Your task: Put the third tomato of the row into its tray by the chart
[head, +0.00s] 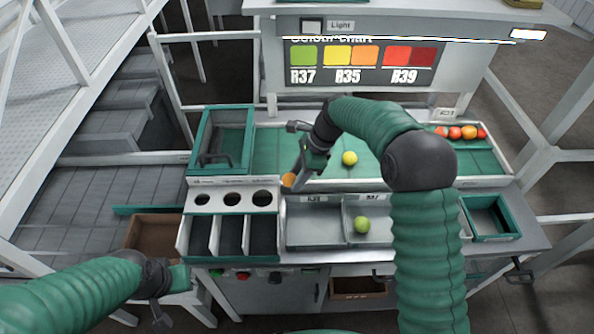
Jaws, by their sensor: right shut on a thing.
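My right gripper (299,170) is shut on an orange tomato (289,180), near the left end of the metal trays. A yellow tomato (350,158) rests on the green mat (268,150) behind them. A green tomato (362,225) lies in the middle tray (349,240); the left tray (312,238) looks empty. The tray labels are too small to read surely, and my right arm hides the right part of the trays.
Several red and orange tomatoes (455,133) sit at the back right. A sizing block with three round holes (232,197) and a green-rimmed bin (205,120) stand left. A small green-rimmed box (490,217) stands right. A brown carton (155,233) is lower left.

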